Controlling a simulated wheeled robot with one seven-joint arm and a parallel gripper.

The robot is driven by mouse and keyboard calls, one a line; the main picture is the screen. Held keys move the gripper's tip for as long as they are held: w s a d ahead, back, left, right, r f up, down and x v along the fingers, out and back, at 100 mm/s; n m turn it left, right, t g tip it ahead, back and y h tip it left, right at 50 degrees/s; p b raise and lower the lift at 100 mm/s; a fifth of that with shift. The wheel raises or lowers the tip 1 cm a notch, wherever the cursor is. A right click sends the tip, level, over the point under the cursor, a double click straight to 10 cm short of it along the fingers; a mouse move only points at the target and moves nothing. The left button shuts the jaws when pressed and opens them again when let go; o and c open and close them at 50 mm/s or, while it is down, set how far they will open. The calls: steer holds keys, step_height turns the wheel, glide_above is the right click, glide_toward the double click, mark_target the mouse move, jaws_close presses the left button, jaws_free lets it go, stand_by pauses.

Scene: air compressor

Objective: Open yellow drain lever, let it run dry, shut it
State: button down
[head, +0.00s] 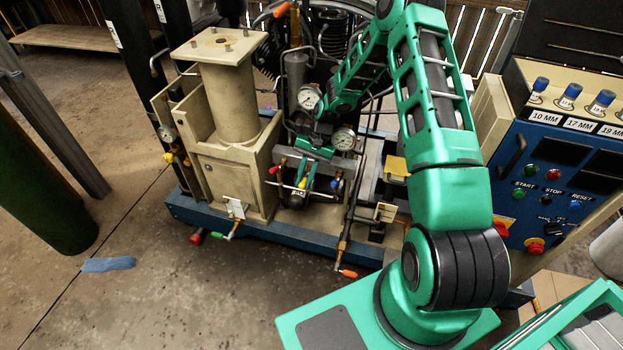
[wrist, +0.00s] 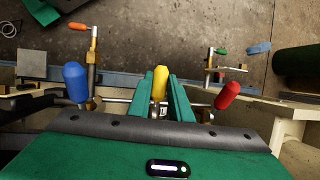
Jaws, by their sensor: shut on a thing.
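The yellow drain lever (wrist: 160,82) stands between the two green fingers of my gripper (wrist: 161,90) in the wrist view. The fingers are shut on it, one on each side. In the head view the yellow lever (head: 302,184) shows as a small tip beside my gripper (head: 308,176), low on the front of the compressor. A blue-handled lever (wrist: 75,82) and a red-handled lever (wrist: 227,95) flank it, apart from the fingers. The valve body under the yellow handle is mostly hidden by my gripper, and I see no flow from it.
A green lever (head: 217,235) and an orange lever (head: 348,273) stick out low at the compressor's front. Gauges (head: 344,138) and pipes crowd my wrist. A control panel (head: 555,180) stands at right. The floor at front left is clear except for a blue cloth (head: 108,264).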

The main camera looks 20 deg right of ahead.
mark_target(301, 183)
steer(key=shift+w+d, duration=0.1)
steer(key=shift+d, duration=0.15)
steer(key=c, duration=1.6)
jaws_free()
steer(key=shift+a, duration=0.1)
steer(key=shift+r, duration=0.5)
step_height(301, 183, up, 3)
steer(key=shift+w+f, duration=0.1)
steer(key=s+a+r, duration=0.1)
steer(key=a+r, duration=0.1)
steer(key=a, duration=0.1)
steer(key=s+a+r, duration=0.2)
steer(key=a, duration=0.2)
steer(key=s+a+r, duration=0.2)
steer(key=a+r, duration=0.1)
steer(key=shift+s+a, duration=0.2)
steer(key=shift+s, duration=0.05)
